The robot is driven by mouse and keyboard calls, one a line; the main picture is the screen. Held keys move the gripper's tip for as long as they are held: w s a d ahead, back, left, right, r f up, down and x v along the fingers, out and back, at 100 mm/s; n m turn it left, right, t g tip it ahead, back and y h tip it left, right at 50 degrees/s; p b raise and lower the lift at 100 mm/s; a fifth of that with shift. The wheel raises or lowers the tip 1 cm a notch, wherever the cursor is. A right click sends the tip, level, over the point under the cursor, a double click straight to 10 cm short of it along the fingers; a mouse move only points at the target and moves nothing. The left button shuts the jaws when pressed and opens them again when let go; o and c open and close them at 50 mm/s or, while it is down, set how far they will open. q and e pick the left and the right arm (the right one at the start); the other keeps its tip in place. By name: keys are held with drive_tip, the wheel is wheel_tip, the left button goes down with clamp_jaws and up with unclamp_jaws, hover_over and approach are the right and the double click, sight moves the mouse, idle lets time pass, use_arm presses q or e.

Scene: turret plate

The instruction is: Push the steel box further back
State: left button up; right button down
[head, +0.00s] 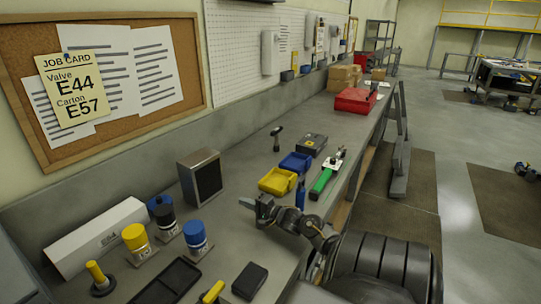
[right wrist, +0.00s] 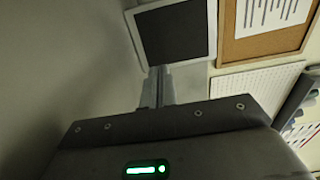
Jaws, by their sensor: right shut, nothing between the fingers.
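The steel box (head: 203,177) stands upright on the bench, near the back wall, with a silvery frame and a dark front face. In the right wrist view its dark face (right wrist: 177,34) fills the top middle. My right gripper (head: 243,202) is shut and empty, to the right of the box in the head view, with a small gap between them there. In the right wrist view the shut fingertips (right wrist: 159,72) point at the box's lower edge; I cannot tell the exact distance. My left gripper is not in view.
Left of the box are a white carton (head: 97,237), yellow-topped (head: 137,240) and blue-topped valves (head: 196,236), and a black tray (head: 172,282). Yellow (head: 277,181) and blue bins (head: 295,162) and a green-handled tool (head: 326,175) lie beyond my gripper. Bare bench lies around the box's right side.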

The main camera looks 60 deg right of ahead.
drive_tip(key=s+b, duration=0.1)
drive_tip(key=s, duration=0.9)
drive_tip(key=shift+r, duration=0.1)
drive_tip(key=shift+r, duration=0.1)
